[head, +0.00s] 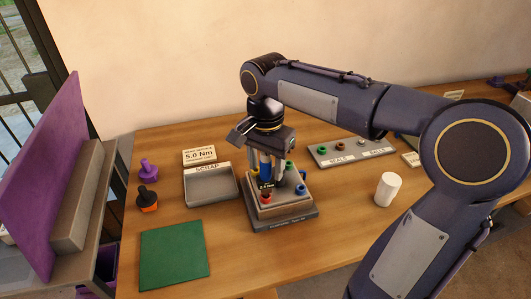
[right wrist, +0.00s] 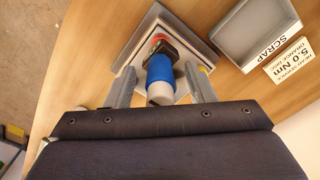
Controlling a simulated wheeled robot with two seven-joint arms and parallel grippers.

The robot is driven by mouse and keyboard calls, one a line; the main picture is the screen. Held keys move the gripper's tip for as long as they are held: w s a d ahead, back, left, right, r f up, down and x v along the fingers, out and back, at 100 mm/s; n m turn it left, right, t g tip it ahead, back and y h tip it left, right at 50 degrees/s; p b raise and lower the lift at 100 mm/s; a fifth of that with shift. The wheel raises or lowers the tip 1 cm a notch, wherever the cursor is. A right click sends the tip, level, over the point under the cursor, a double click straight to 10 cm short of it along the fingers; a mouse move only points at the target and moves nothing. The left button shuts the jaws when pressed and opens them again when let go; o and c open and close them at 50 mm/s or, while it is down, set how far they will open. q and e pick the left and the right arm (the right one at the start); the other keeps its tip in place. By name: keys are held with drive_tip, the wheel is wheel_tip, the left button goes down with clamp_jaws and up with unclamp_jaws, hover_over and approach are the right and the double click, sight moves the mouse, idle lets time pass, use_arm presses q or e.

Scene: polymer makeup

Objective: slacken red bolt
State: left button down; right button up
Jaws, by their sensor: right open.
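The red bolt (head: 266,198) is at the near left corner of a grey stepped fixture (head: 285,222) on the wooden table; red also shows in the right wrist view (right wrist: 160,38), partly covered. A blue tool (right wrist: 160,70) with a pale end and a black part stands over the red bolt; whether it is seated on it I cannot tell. My right gripper (head: 266,168) is above the fixture, pointing down. In the right wrist view its fingers (right wrist: 161,84) are open on either side of the blue tool, with gaps visible. My left gripper is out of view.
A grey SCRAP tray (head: 211,201) and a 5.0 Nm card (head: 199,155) are left of the fixture. Purple (head: 148,169) and black-orange (head: 147,198) pieces stand farther left. A green mat (head: 174,254) lies in front. A white cylinder (head: 387,189) stands right, near a parts rack (head: 350,151).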

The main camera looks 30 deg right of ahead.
drive_tip(key=shift+f, duration=0.2)
drive_tip(key=shift+c, duration=0.3)
clamp_jaws()
drive_tip(key=shift+n+p, duration=0.4)
drive_tip(key=shift+n, duration=0.6)
drive_tip(key=shift+r+n+p, duration=0.15)
drive_tip(key=shift+n+p, duration=0.15)
drive_tip(key=shift+n, duration=0.6)
